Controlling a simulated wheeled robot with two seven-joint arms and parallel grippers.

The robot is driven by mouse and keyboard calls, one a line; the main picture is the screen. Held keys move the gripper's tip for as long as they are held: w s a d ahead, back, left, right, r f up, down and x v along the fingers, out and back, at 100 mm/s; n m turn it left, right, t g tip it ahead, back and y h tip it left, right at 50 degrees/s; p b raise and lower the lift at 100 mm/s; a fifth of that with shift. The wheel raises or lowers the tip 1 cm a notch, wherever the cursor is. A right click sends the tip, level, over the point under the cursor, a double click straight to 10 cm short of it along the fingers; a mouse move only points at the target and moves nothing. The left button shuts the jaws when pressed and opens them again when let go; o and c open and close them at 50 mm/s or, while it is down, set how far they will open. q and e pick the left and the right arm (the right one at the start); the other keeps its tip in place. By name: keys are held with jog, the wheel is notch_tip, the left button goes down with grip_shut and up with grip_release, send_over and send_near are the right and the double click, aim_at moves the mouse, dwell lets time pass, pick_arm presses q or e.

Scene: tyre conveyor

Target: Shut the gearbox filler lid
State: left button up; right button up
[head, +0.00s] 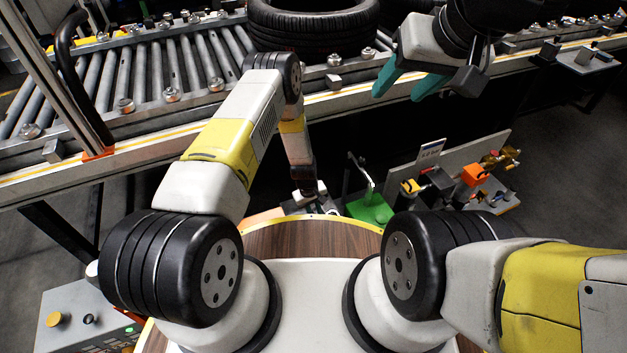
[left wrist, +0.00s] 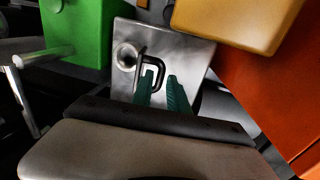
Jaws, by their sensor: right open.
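In the left wrist view a grey metal plate (left wrist: 190,50) carries a round metal ring or opening (left wrist: 127,55) and a black loop handle (left wrist: 146,60). I cannot tell for certain which part is the filler lid. My left gripper (left wrist: 162,80) has its teal fingers slightly apart, close in front of the plate. One finger overlaps the loop handle; contact is unclear. A green housing (left wrist: 75,30) is at the left; it seems to be the green box (head: 370,208) in the head view. My right gripper (head: 412,84) is open and empty above the conveyor edge.
A yellow block (left wrist: 235,20) and an orange block (left wrist: 270,90) crowd the right of the left wrist view. In the head view a tyre (head: 312,25) lies on the roller conveyor (head: 150,65). A grey panel with fittings (head: 480,160) stands right of the green box.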

pick_arm(q)
grip_shut()
dwell(1.4)
